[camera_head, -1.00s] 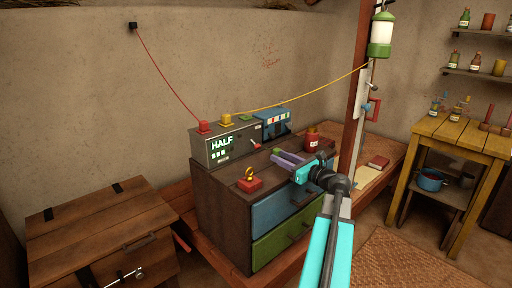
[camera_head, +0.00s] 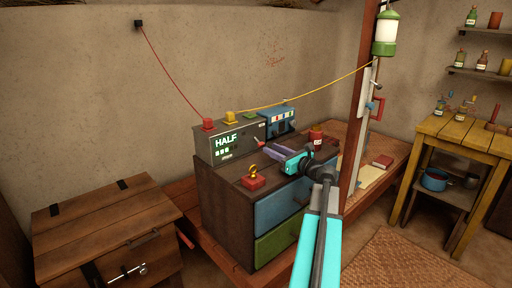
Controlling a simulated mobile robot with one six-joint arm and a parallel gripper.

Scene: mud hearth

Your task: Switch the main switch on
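A grey metal box (camera_head: 228,150) with a lit "HALF" display stands on a dark drawer cabinet. A small red-tipped lever (camera_head: 258,141) sticks out near the right end of its front. A red-handled lever (camera_head: 377,103) is also on the wooden post at the right. Neither shows a readable label, so I cannot tell which is the main switch. My gripper (camera_head: 272,150), with purple fingers, is over the cabinet top, close to the right of the box lever. Contact with it is unclear. The finger gap is too small to read.
A red block with a yellow hook (camera_head: 253,179) sits at the cabinet's front left. A blue unit (camera_head: 281,120) adjoins the box, and a red jar (camera_head: 316,136) stands behind my gripper. A yellow cable crosses above. The post (camera_head: 354,120) stands right of my arm.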

